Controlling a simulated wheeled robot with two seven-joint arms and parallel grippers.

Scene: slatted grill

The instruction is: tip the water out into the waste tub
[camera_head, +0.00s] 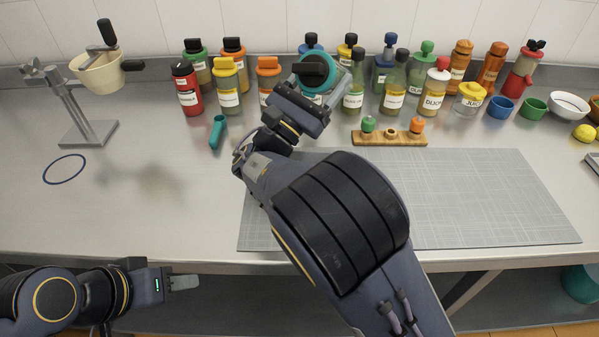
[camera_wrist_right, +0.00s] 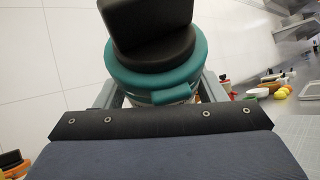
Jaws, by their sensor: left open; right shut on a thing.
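My right gripper (camera_head: 314,92) is shut on a teal-lidded container (camera_head: 330,74) with a black knob on top, raised over the back middle of the counter. In the right wrist view the container's teal lid (camera_wrist_right: 155,72) and black knob show between the fingers; only a sliver of its pale body shows below, and no water can be seen. A rounded teal vessel (camera_head: 582,284), possibly the waste tub, shows below the counter at the far right, cut off by the picture edge. My left gripper (camera_head: 183,283) is open and empty, in front of the counter at lower left.
A cream pot (camera_head: 100,74) with black handles is at the back left by a metal stand (camera_head: 85,130). Several bottles and jars line the back. A wooden rack (camera_head: 388,139) and grey mat (camera_head: 490,200) lie right of centre. The left counter is mostly clear around a blue ring (camera_head: 64,156).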

